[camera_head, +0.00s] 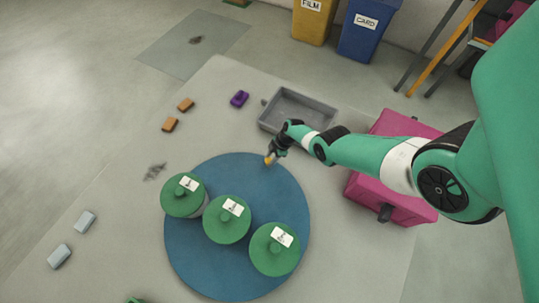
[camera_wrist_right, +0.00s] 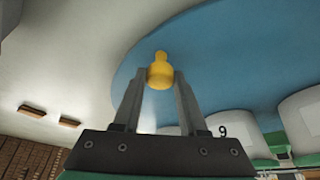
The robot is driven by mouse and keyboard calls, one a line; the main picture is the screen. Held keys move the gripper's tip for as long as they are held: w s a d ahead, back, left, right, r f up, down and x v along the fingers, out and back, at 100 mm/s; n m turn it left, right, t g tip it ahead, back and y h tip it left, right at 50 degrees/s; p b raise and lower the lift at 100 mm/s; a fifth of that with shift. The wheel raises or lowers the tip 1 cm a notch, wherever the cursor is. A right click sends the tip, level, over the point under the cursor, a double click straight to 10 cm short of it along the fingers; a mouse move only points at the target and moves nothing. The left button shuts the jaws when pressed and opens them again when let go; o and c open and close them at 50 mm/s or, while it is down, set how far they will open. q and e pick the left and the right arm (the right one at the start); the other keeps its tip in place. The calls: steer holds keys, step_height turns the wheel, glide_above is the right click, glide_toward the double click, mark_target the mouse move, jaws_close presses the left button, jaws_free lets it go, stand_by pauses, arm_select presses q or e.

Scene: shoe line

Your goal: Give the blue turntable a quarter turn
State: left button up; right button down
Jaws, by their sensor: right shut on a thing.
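The blue turntable (camera_head: 190,245) is a flat round disc on the pale table, and it also shows in the right wrist view (camera_wrist_right: 215,60). Three green-lidded tins with white labels stand on it: one at its left edge (camera_head: 170,200), one in the middle (camera_head: 222,232) and one at the front right (camera_head: 268,260). A small yellow knob (camera_wrist_right: 160,72) rises at the turntable's far edge. My right gripper (camera_head: 269,159) is at that edge, shut on the yellow knob, with one finger on each side. My left gripper is not in view.
A grey tray (camera_head: 298,108) and a magenta box (camera_head: 395,205) stand near my right arm. A purple piece (camera_head: 239,98), orange blocks (camera_head: 170,124) and pale blocks (camera_head: 60,256) lie around the table. Yellow and blue bins (camera_head: 368,30) stand beyond it.

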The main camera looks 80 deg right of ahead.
steer(key=shift+c, duration=2.2)
jaws_free()
steer(key=shift+s, duration=0.1)
steer(key=shift+r, duration=0.1)
steer(key=shift+r+p, duration=0.35)
steer(key=shift+p, duration=0.15)
steer(key=p+v, duration=1)
steer(key=shift+s+r, duration=0.25)
steer(key=shift+r, duration=0.05)
